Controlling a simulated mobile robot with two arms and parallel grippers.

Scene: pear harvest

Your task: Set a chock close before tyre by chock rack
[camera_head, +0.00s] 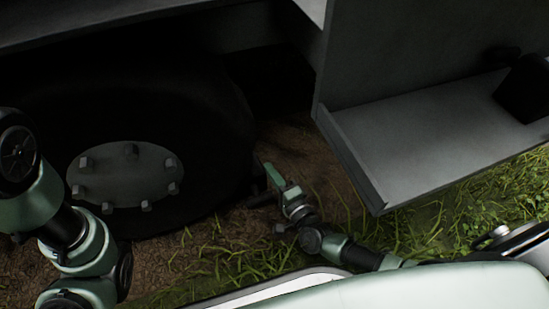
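The dark tyre (215,110) fills the left, with a grey hub (125,176) ringed by several bolts. The chock rack (420,125) is a grey shelf with a raised lip at the right. A black chock (527,88) sits on it at the far right, partly cut off by the picture edge. My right gripper (268,186) is low over the soil, just right of the tyre. A small dark shape shows by its fingers; I cannot tell whether it is a finger or something held. My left arm shows at the left, its gripper out of view.
Brown soil (305,150) lies between the tyre and the rack, in deep shadow further back. Grass (455,215) grows below the rack and along the front. A grey vehicle body overhangs the tyre at the top. The rack's front lip stands close to the right of my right gripper.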

